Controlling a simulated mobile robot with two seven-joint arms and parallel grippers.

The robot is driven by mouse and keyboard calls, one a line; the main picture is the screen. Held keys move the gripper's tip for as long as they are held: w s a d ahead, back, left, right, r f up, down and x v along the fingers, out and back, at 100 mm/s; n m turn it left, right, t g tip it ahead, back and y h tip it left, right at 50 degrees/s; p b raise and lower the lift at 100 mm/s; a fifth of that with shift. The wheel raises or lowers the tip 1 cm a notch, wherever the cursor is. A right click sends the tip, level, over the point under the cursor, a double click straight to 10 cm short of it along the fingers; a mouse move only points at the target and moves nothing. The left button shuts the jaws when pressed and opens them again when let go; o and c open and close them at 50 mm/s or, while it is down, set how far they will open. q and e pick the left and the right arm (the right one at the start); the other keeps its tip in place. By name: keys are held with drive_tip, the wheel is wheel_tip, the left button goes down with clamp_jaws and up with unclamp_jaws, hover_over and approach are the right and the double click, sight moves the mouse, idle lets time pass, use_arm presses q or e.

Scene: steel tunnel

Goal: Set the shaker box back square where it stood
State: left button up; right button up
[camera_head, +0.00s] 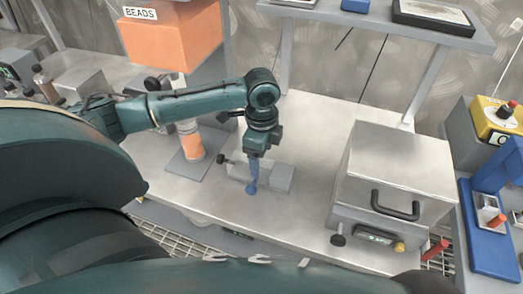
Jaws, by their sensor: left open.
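The large silver box with a black handle (395,165), which I take to be the shaker box, stands on the right part of the steel bench (245,207). Its front carries a small display (375,237) with a dark knob to the left and a yellow one to the right. My left gripper (252,188) points down over the middle of the bench, left of the silver box and apart from it. Its blue fingers are open, in front of a low grey block (279,178); I cannot tell whether they touch it. My right gripper is not in view.
An orange hopper marked BEADS (172,42) stands behind my left arm, above a grey plate. A grey shelf (370,20) runs above the bench at the back. A yellow control box (494,118) and a blue stand (490,225) are at the right. The bench between gripper and silver box is clear.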

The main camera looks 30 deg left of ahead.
sight(262, 166)
use_arm(q)
wheel_tip(262, 166, up, 4)
drive_tip(key=p, duration=0.4)
drive_tip(key=shift+r, duration=2.25)
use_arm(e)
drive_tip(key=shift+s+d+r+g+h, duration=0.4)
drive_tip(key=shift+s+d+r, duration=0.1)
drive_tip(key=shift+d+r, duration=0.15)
use_arm(q)
drive_tip(key=shift+s, duration=0.1)
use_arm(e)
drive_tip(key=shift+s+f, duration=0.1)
